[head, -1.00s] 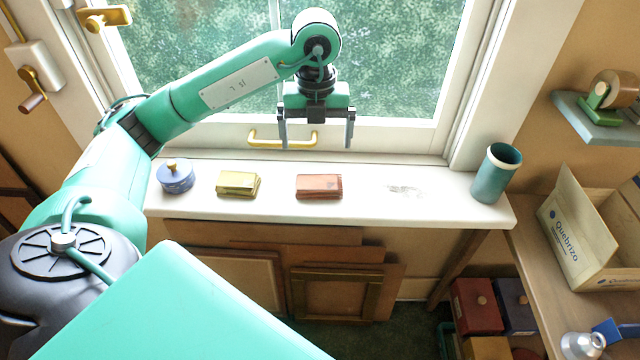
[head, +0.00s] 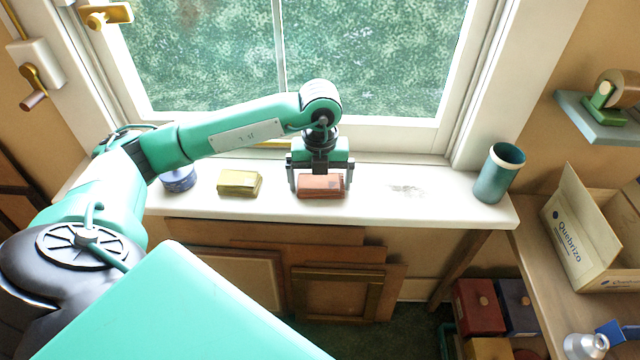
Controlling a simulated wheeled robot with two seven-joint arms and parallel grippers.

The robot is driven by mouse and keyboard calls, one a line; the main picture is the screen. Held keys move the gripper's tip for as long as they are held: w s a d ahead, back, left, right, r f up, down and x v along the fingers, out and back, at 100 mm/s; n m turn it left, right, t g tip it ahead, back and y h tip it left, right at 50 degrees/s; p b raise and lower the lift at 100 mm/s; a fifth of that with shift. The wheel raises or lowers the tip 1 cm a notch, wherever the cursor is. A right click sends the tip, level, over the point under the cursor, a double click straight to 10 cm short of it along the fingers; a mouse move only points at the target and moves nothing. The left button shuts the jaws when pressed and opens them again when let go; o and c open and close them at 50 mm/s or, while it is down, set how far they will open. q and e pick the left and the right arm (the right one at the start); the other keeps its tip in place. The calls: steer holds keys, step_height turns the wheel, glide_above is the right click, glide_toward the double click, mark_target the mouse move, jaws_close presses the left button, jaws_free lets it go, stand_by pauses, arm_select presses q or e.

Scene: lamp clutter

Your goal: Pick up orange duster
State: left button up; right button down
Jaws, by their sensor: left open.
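The orange duster (head: 321,188), a reddish-orange block, lies on the white windowsill (head: 420,211) in the middle of the head view. My left gripper (head: 320,187) points down over it, open, with one finger at the duster's left end and the other at its right end. The gripper body covers the duster's upper back edge. I cannot tell whether the fingers touch it. My right gripper is not in view.
A yellow block (head: 239,183) and a blue round pot (head: 178,180), partly behind my arm, stand left on the sill. A teal cup (head: 498,174) stands at the right end. A pale smudge marks the sill between duster and cup. A cardboard box (head: 578,240) sits on the right-hand bench.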

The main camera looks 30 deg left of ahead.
arm_select(q)
steer(key=shift+c, duration=0.4)
steer(key=c, duration=0.6)
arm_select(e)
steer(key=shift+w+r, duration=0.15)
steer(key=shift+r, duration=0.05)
arm_select(q)
steer(key=shift+r, duration=0.1)
steer(key=shift+r, duration=0.45)
step_height(320, 180, up, 12)
steer(key=r+p, duration=0.1)
step_height(320, 180, up, 5)
steer(key=p, duration=0.1)
glide_above(320, 181)
steer(key=shift+r, duration=0.5)
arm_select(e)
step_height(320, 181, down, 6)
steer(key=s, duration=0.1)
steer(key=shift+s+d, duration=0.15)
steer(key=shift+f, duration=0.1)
